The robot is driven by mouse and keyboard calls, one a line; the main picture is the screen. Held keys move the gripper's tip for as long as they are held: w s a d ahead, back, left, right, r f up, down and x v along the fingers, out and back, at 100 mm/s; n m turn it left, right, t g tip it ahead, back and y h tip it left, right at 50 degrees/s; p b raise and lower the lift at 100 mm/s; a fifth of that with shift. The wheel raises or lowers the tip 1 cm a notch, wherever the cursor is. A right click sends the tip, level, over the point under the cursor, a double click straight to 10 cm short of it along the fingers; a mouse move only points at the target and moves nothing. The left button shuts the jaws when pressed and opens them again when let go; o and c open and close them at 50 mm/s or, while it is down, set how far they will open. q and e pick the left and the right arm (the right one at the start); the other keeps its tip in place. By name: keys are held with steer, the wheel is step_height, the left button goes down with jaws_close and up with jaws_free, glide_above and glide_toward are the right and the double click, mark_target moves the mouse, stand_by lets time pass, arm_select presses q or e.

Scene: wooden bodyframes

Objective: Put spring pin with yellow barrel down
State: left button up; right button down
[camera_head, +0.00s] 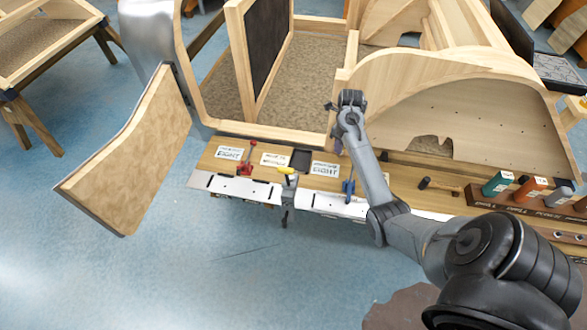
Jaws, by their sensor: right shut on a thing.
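My right gripper (333,106) is at the far end of my right arm, above the front edge of the wooden bodyframe. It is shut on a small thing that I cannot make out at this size. A small purple piece shows just below my wrist; I cannot tell if it is held. A yellow part (286,170) sits on a grey tool at the front of the workbench, apart from my gripper. I cannot make out a spring pin with yellow barrel for certain. My left gripper is not in view.
The bodyframe (480,90) stands behind the workbench (205,163). A red tool (246,160) and a blue tool (348,187) stand along the bench front. A curved wooden panel (130,155) is at left.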

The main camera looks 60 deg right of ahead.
steer(key=shift+w+f, duration=0.1)
steer(key=shift+f, duration=0.35)
steer(key=shift+w+a+f+b, duration=0.1)
steer(key=shift+w+f+b, duration=0.1)
steer(key=shift+w+b, duration=0.1)
steer(key=w+a+f+b, duration=0.1)
steer(key=w+f, duration=0.2)
steer(key=w+a+f+b, duration=0.1)
steer(key=w+f, duration=0.2)
steer(key=w, duration=0.1)
steer(key=w+a+f+b, duration=0.1)
steer(key=w+f, duration=0.2)
steer(key=f, duration=0.1)
steer(key=shift+w+a, duration=0.2)
steer(key=shift+w, duration=0.05)
steer(key=shift+f, duration=0.2)
steer(key=shift+f, duration=0.15)
steer(key=c, duration=1)
jaws_free()
steer(key=shift+o, duration=0.2)
